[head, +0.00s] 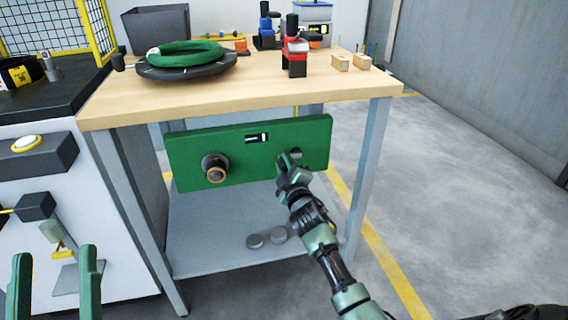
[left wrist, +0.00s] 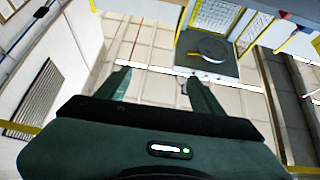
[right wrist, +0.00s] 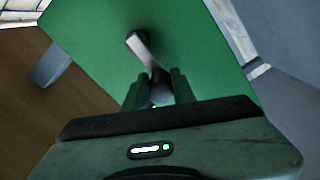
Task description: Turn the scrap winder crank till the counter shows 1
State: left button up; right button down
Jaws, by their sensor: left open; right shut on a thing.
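The scrap winder is a green panel (head: 255,175) under the front edge of the wooden bench in the head view. It has a small counter window (head: 257,138), whose digit is too small to read, and a dark spool with a copper-coloured end (head: 215,170). My right gripper (head: 290,165) is at the panel's right part and hides most of the crank. In the right wrist view, the metal crank arm (right wrist: 143,52) runs from its hub to a grip (right wrist: 161,93) between the fingers; the right gripper (right wrist: 159,80) is shut on it. My left gripper (head: 55,255) is open and empty at the lower left.
The wooden bench (head: 330,85) holds a green coil (head: 185,54) on a dark turntable, a red-and-black device (head: 294,55) and small wooden blocks. Grey discs (head: 268,237) lie on the lower shelf (head: 200,245). A white cabinet stands left; open floor lies right.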

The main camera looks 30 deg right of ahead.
jog(key=shift+s+d+f, duration=0.15)
jog(key=shift+d+f, duration=0.05)
jog(key=shift+f, duration=0.25)
jog(key=c, duration=1.2)
grip_release()
jog(key=shift+d, duration=0.1)
pick_arm(q)
jog(key=shift+d, duration=0.15)
pick_arm(e)
jog(key=shift+r, duration=0.1)
jog(key=shift+r, duration=0.15)
jog(key=shift+s+a, duration=0.15)
jog(key=shift+a, duration=0.1)
pick_arm(q)
jog(key=w+f+g+y+p, duration=0.2)
jog(key=f+g, duration=0.4)
jog(key=f, duration=0.3)
jog(key=shift+w+a+f, duration=0.4)
jog(key=shift+w, duration=0.15)
pick_arm(e)
jog(key=v, duration=0.7)
jog(key=shift+s, duration=0.25)
pick_arm(q)
jog(key=shift+r, duration=0.1)
pick_arm(e)
jog(key=shift+d, duration=0.15)
